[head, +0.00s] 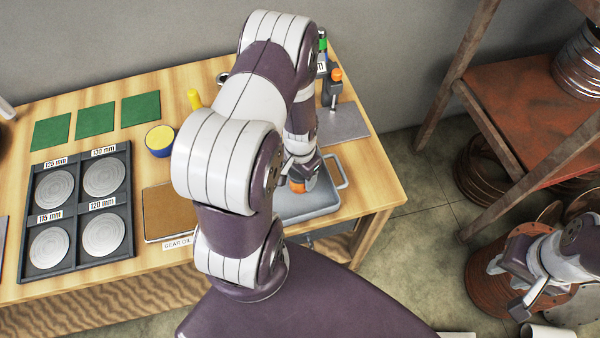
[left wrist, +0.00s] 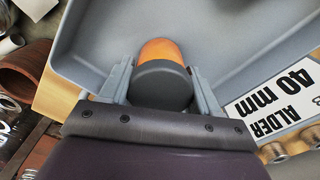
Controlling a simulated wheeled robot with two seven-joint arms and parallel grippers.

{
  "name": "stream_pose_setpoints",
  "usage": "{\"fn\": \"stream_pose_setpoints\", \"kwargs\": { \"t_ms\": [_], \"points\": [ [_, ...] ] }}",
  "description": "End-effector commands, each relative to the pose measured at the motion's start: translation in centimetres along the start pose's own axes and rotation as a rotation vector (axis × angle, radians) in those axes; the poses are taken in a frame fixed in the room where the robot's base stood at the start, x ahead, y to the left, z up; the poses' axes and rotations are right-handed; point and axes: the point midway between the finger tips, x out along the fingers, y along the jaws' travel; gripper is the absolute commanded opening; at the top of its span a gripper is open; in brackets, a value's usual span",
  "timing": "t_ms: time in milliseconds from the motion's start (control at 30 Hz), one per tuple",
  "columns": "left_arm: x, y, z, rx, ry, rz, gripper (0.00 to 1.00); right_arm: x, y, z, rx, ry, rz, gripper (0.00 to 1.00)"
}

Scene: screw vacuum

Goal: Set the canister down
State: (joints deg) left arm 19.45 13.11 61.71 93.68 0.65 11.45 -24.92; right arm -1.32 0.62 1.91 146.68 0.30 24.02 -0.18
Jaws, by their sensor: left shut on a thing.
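The canister (left wrist: 162,72), with an orange end and a dark grey end, sits between the fingers of my left gripper (left wrist: 163,88) in the left wrist view. The fingers are shut on its sides. In the head view the canister's orange part (head: 298,186) shows below my left gripper (head: 305,172), over a grey tray (head: 318,207). The tray (left wrist: 225,45) fills the background of the left wrist view. I cannot tell whether the canister touches the tray floor. My right gripper (head: 507,285) is open, with its fingers apart, at the lower right.
Another orange-topped item (head: 336,88) stands on a grey plate (head: 345,122) at the back. A brown pad (head: 168,208) and a dark rack of discs (head: 77,210) lie to the left. A label reading ALDER 40 mm (left wrist: 275,104) is beside the tray. A rusty shelf (head: 530,105) stands right.

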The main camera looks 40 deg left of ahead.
Motion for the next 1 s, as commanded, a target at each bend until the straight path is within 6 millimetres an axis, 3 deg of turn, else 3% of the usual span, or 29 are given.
{"fn": "stream_pose_setpoints", "kwargs": {
  "t_ms": [133, 167, 200, 233, 467, 600, 1000],
  "points": [
    [0.4, 0.0, 0.0, 0.0, 0.0, 0.0, 0.28, 0.3, 0.0, 0.0, 0.0, 0.0, 0.0, 0.39],
    [0.3, 0.0, 0.0, 0.0, 0.0, 0.0, 0.68, 0.2, 0.0, 0.0, 0.0, 0.0, 0.0, 0.39],
    [0.3, 0.0, 0.0, 0.0, 0.0, 0.0, 0.81, 0.2, 0.0, 0.0, 0.0, 0.0, 0.0, 0.39],
    [0.3, 0.0, 0.0, 0.0, 0.0, 0.0, 0.88, 0.2, 0.0, 0.0, 0.0, 0.0, 0.0, 0.39],
    [0.3, 0.0, 0.0, 0.0, 0.0, 0.0, 0.88, 0.2, 0.0, 0.0, 0.0, 0.0, 0.0, 0.39],
    [-0.8, 0.0, -0.1, 0.0, 0.002, -0.001, 0.88, 0.0, 0.0, 0.0, 0.0, 0.0, 0.0, 0.39],
    [-10.3, 0.0, -0.1, 0.0, 0.003, -0.002, 0.88, 0.3, 0.0, 0.0, 0.0, 0.0, 0.0, 0.39]
  ]
}}
